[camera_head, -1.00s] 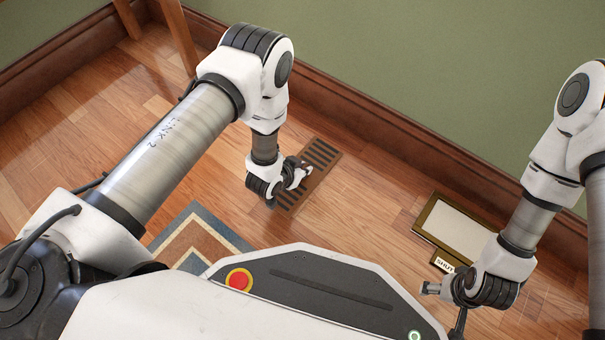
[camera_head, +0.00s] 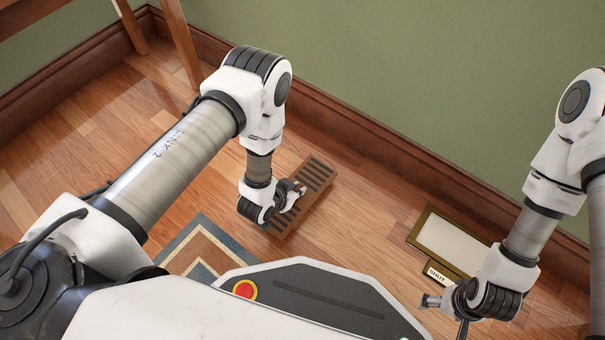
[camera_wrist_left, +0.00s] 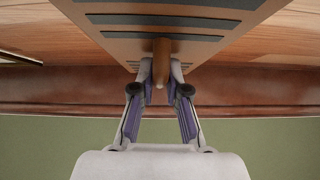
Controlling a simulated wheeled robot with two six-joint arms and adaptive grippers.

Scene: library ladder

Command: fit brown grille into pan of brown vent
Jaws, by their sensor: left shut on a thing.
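The brown grille (camera_head: 316,178), a long plate with dark slots, is at the floor left of centre in the head view. My left gripper (camera_head: 298,193) is shut on its small brown knob (camera_wrist_left: 161,58), which sits between the fingertips in the left wrist view. The grille's side edge shows; how far it is above the floor I cannot tell. The pan of the brown vent (camera_head: 417,229), a dark brown-edged rectangle with a pale inside, lies on the floor to the right, apart from the grille. My right gripper (camera_head: 445,311) looks open and empty beside the pan's near end.
A small white label (camera_head: 437,274) is at the pan's near edge. A patterned rug (camera_head: 205,240) lies left of the grille. Wooden legs (camera_head: 182,40) stand at the back left. A brown baseboard (camera_head: 400,150) runs along the green wall. Bare floor separates grille and pan.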

